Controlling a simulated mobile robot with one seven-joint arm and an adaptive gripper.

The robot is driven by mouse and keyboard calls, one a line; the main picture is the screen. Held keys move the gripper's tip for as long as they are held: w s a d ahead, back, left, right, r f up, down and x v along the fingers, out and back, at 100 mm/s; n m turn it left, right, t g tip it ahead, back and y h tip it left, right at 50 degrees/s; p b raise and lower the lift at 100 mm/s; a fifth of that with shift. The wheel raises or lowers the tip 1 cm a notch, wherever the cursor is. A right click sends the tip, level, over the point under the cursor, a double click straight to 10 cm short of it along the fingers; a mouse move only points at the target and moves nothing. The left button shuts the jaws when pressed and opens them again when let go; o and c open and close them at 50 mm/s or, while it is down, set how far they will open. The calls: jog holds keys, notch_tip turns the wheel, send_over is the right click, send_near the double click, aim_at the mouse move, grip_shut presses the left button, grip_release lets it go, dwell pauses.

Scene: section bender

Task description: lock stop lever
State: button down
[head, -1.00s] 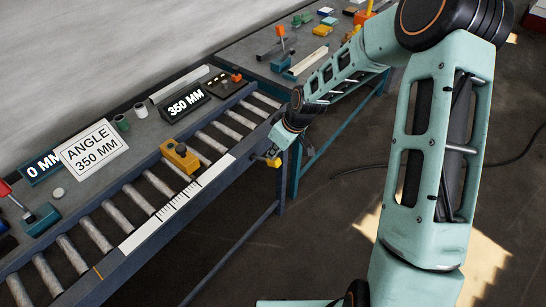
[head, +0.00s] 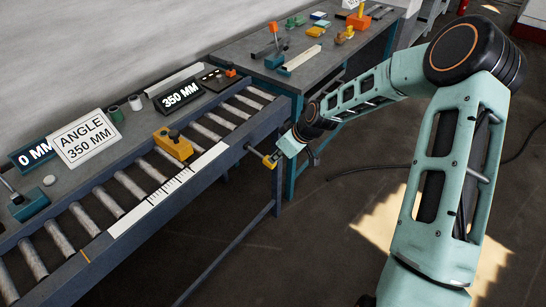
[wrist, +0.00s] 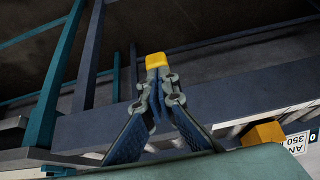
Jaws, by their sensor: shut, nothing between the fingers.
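The yellow stop block (head: 172,143), with a dark round knob (head: 174,133) on top, sits over the rollers beside the white scale. I cannot make out a separate lever on it. The block also shows at the lower right of the wrist view (wrist: 265,133). My gripper (head: 270,161) is shut and empty, just outside the near rail, to the right of the stop block and apart from it. In the wrist view its fingers (wrist: 156,72) come together at a yellow tip; whether that tip is part of the fingers is unclear.
The roller table (head: 225,170) has a scale strip (head: 175,187) along its near side. Behind it stand the 350 MM display (head: 180,95) and the ANGLE sign (head: 82,138). A bench with tools (head: 230,48) is at the back right. The floor in front is open.

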jog(key=shift+f+b, duration=1.75)
jog(key=shift+f, duration=0.8)
jog(key=shift+s, duration=0.1)
jog(key=shift+r, duration=0.1)
